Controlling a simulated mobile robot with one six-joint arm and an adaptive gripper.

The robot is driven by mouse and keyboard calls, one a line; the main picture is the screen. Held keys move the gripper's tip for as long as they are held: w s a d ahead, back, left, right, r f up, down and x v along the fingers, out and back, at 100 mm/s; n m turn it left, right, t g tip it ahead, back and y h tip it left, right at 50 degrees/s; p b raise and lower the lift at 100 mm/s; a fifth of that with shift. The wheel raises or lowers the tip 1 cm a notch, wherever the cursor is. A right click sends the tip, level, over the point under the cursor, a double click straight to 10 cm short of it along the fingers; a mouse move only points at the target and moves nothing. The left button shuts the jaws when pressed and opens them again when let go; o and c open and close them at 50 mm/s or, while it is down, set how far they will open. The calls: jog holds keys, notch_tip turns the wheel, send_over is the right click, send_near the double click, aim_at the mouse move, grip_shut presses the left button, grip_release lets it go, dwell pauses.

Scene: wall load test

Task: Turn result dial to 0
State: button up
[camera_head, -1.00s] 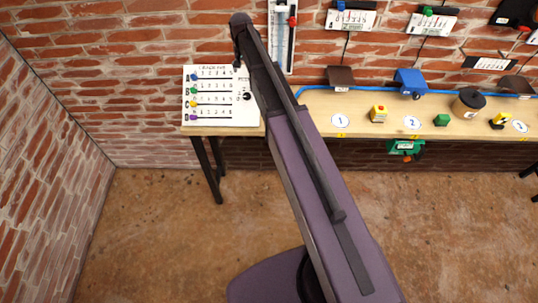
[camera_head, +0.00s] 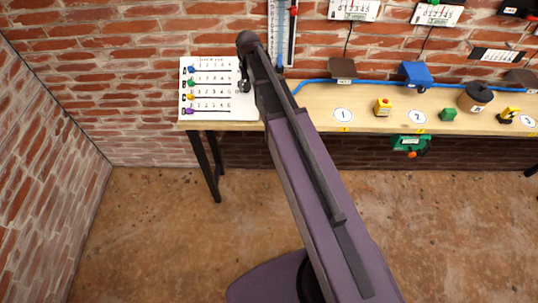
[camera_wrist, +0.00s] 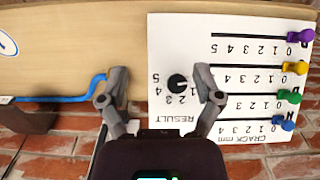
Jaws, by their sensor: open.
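The result dial (camera_wrist: 177,82) is a small black round knob on a white board (camera_wrist: 225,137), with digits around it and the word RESULT beside it. It appears upside down in the wrist view. I cannot tell surely which digit its pale mark points to. My gripper (camera_wrist: 160,75) is open, with one finger on each side of the dial; the right finger is closer to it. I cannot tell whether either finger touches. In the head view the board (camera_head: 215,119) lies on the left end of the table, and my arm covers the dial area.
The board carries purple (camera_wrist: 301,34), yellow (camera_wrist: 295,68), green (camera_wrist: 289,96) and blue (camera_wrist: 283,121) sliders, all near their 0 ends. A blue cable (camera_wrist: 62,97) runs along the wooden table (camera_wrist: 80,40).

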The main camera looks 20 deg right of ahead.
jog(key=s+f+n+b, duration=0.1)
jog(key=s+f+b, duration=0.5)
jog(key=s, duration=0.4)
jog(key=s+f+n+b, duration=0.2)
jog(key=s+f+b, duration=0.3)
jog(key=s, duration=0.5)
jog(key=shift+f+b, duration=0.35)
jog(key=shift+f, duration=0.3)
jog(key=shift+s+d, duration=0.1)
jog(key=shift+s, duration=0.1)
jog(key=c, duration=0.4)
jog(key=shift+o, duration=0.2)
